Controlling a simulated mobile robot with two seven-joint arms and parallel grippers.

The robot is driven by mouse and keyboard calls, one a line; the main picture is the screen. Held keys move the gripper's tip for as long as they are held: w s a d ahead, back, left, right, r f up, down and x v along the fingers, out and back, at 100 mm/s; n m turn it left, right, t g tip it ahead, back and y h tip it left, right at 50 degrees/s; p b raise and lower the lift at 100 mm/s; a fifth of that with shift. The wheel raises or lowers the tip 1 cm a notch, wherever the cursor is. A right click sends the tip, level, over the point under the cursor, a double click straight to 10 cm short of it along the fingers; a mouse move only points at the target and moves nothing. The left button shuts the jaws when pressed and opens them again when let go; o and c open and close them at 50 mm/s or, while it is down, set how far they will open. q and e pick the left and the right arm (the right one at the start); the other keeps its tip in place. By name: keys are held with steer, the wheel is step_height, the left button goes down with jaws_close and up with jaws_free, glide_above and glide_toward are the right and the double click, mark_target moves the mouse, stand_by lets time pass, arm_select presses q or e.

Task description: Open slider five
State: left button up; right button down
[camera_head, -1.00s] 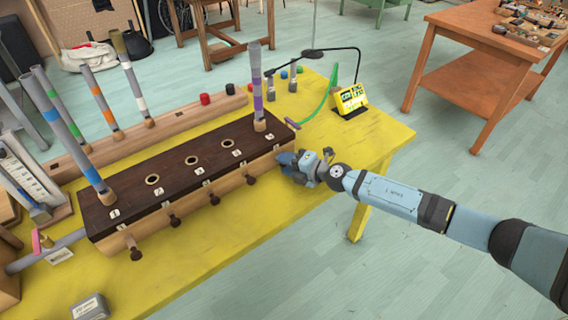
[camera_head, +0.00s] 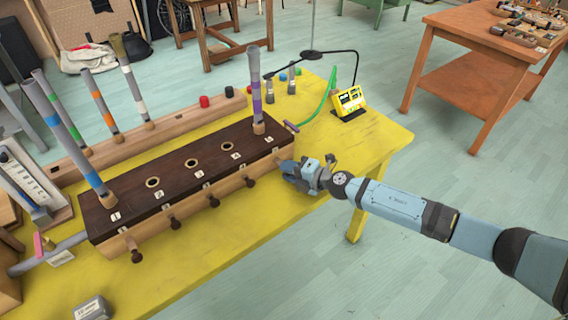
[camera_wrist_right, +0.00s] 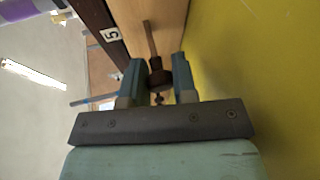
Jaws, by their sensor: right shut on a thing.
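A long wooden box with a dark top (camera_head: 180,178) stands on the yellow table, with a row of slider knobs along its front. My right gripper (camera_head: 285,168) is at the right end of that front, at the slider nearest the label 5. In the right wrist view, the dark knob of slider five (camera_wrist_right: 159,78) sits between the two fingers, which are shut on it. Its brown rod (camera_wrist_right: 151,40) shows between the knob and the box front, beside the label 5 (camera_wrist_right: 111,34). In the head view the gripper hides this knob. My left gripper is not in view.
A purple-banded tube (camera_head: 256,90) stands at the box's right end, and another tube (camera_head: 70,140) at its left end. Several other slider knobs (camera_head: 213,200) stick out along the front. A yellow device (camera_head: 350,98) stands behind. The table front right is clear.

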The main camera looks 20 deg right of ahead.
steer(key=shift+s+f, duration=0.1)
steer(key=c, duration=1.2)
jaws_free()
steer(key=shift+s+d, duration=0.1)
steer(key=shift+d, duration=0.05)
steer(key=v, duration=1.3)
steer(key=shift+s+d, duration=0.2)
